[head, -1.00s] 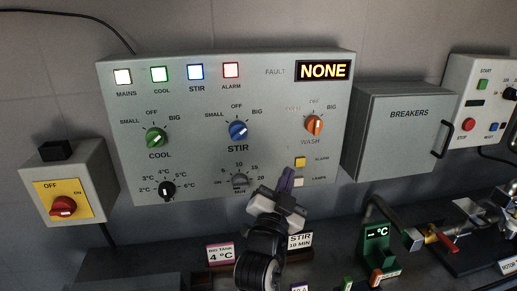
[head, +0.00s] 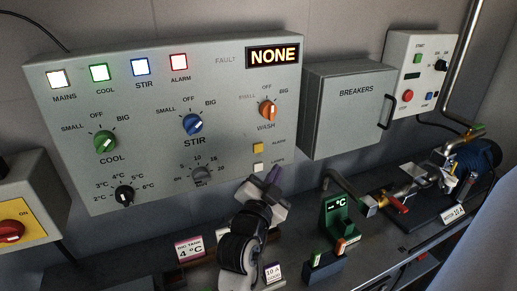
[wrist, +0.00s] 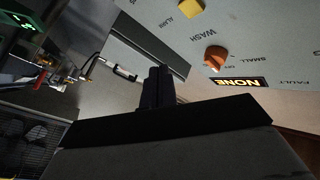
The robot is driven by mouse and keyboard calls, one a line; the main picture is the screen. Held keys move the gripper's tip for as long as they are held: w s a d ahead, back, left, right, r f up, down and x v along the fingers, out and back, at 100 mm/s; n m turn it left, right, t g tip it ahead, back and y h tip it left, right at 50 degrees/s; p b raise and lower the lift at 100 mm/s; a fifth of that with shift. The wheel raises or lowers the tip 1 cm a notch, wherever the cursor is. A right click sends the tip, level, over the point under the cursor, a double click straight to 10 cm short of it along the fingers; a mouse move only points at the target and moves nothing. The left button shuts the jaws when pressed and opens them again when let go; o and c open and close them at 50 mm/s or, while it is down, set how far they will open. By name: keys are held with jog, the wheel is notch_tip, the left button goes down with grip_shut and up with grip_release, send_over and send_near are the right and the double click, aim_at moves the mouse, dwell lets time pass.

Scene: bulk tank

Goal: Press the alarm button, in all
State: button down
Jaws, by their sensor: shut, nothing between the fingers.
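The yellow alarm button (head: 258,148) is on the lower right of the grey control panel (head: 90,190), left of its ALARM label. It also shows at the top of the wrist view (wrist: 190,8), upside down. My gripper (head: 273,174) is shut and empty, below and a little right of the button in the head view. In the wrist view its dark closed fingers (wrist: 157,85) are clear of the button. The alarm lamp (head: 179,62) on the panel shows white in a red frame. The fault display (head: 274,56) reads NONE.
A pale lamps button (head: 258,167) sits just below the alarm button, close to my gripper. The orange wash knob (head: 268,110) is above. The breakers box (head: 347,115) stands out to the right. A green thermometer unit (head: 340,215) and pipework are on the bench.

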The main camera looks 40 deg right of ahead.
jog(key=shift+w+d+b, duration=0.15)
jog(key=shift+w+d, duration=0.1)
jog(key=shift+w, duration=0.95)
jog(key=shift+w+d+b, duration=0.2)
jog(key=shift+w+d, duration=0.1)
jog(key=shift+w, duration=0.9)
jog(key=shift+w+d+b, duration=0.15)
jog(key=shift+w+d, duration=0.1)
jog(key=shift+w, duration=0.95)
jog(key=shift+w, duration=0.1)
jog(key=shift+w+d+b, duration=0.1)
jog(key=shift+w+b, duration=0.2)
jog(key=shift+w, duration=0.05)
jog(key=shift+w+d, duration=0.1)
jog(key=shift+w, duration=0.3)
jog(key=shift+s, duration=0.1)
jog(key=shift+s+a+b, duration=0.25)
jog(key=shift+s+b, duration=0.05)
jog(key=shift+s, duration=0.4)
jog(key=shift+s, duration=0.1)
jog(key=shift+s+a, duration=0.2)
jog(key=shift+s, duration=0.6)
jog(key=shift+s+a, duration=0.15)
jog(key=shift+s, duration=0.6)
jog(key=shift+s+a, duration=0.2)
jog(key=shift+s, duration=0.6)
